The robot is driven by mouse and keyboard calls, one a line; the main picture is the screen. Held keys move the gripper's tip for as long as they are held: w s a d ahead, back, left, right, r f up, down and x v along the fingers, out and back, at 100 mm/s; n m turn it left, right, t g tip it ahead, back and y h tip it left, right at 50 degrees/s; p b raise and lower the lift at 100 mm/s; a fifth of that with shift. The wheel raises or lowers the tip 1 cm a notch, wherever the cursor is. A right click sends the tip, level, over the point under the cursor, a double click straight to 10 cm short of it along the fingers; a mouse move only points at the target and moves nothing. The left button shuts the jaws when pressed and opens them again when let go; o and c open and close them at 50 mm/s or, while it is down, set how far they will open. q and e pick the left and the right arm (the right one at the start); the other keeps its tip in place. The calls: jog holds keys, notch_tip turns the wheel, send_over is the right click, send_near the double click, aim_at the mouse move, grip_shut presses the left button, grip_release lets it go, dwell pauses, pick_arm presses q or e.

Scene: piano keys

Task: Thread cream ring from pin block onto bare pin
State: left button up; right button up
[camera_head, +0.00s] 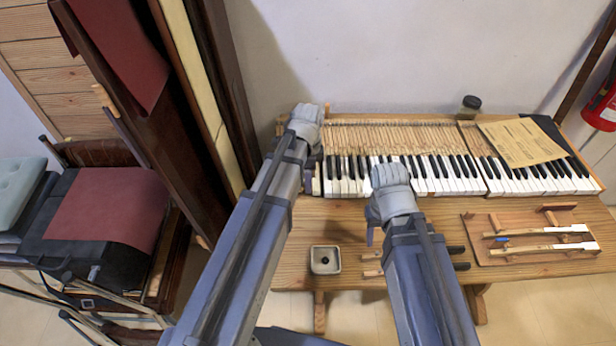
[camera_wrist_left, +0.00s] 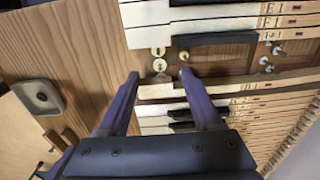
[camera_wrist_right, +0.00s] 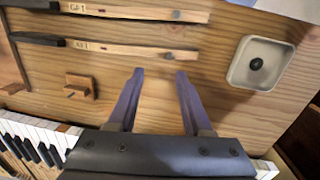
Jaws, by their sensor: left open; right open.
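In the left wrist view, a gap between the keys bares a wooden strip. Small cream rings (camera_wrist_left: 159,65) sit at its left end, and one more (camera_wrist_left: 184,56) lies a little to their right. Several silvery pins (camera_wrist_left: 268,60) stand farther right in the gap; I cannot tell exactly which are bare. My left gripper (camera_wrist_left: 160,74) is open and empty over the key fronts, its fingertips on either side of the lower cream ring in the picture. My right gripper (camera_wrist_right: 160,72) is open and empty above the bare table.
The keyboard (camera_head: 450,172) runs along the back of the wooden table (camera_head: 300,225). A small square dish (camera_head: 326,260) with a dark centre stands at the front. Loose keys (camera_wrist_right: 130,12) lie nearby, and more rest on a wooden board (camera_head: 520,257) at right. Paper (camera_head: 521,142) covers some right-hand keys.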

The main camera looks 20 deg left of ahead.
pick_arm(q)
jog(key=shift+r+p, duration=2.15)
jog(key=shift+r, duration=0.25)
jog(key=shift+f, duration=0.1)
jog(key=s+d+n+y, duration=0.1)
jog(key=s+d+n, duration=0.9)
jog(key=s, duration=0.4)
jog(key=shift+s+d+n, duration=0.15)
jog(key=shift+d+n, duration=0.1)
jog(key=shift+n, duration=0.25)
